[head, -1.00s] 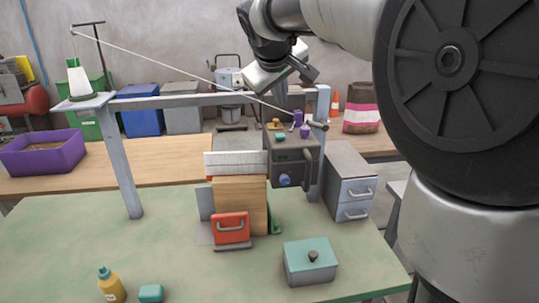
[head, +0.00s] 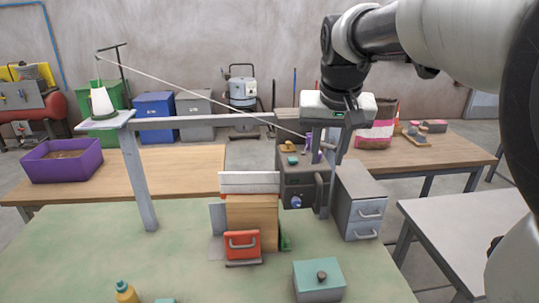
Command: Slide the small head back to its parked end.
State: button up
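A small dark grey head (head: 293,193) with a blue knob on its front hangs at the right end of the grey rail (head: 205,121), beside the white-edged wooden panel (head: 251,212). A dark handle shows on its right side, and green, yellow and purple parts sit on its top. My gripper (head: 330,148) points down just above and behind the head's top right, close to a purple part (head: 316,155). The fingertips are partly lost among the purple part and the post, so their opening and any contact are unclear.
A grey drawer unit (head: 360,205) stands close on the right. A red handled block (head: 242,246) and a teal-lidded box (head: 318,280) stand in front on the green table.

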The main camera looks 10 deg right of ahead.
aim_at(320, 187)
jog(key=x, duration=1.5)
jog(key=shift+w+d+f+b, duration=0.1)
jog(key=shift+b, duration=0.25)
jog(key=shift+c, duration=0.3)
grip_shut()
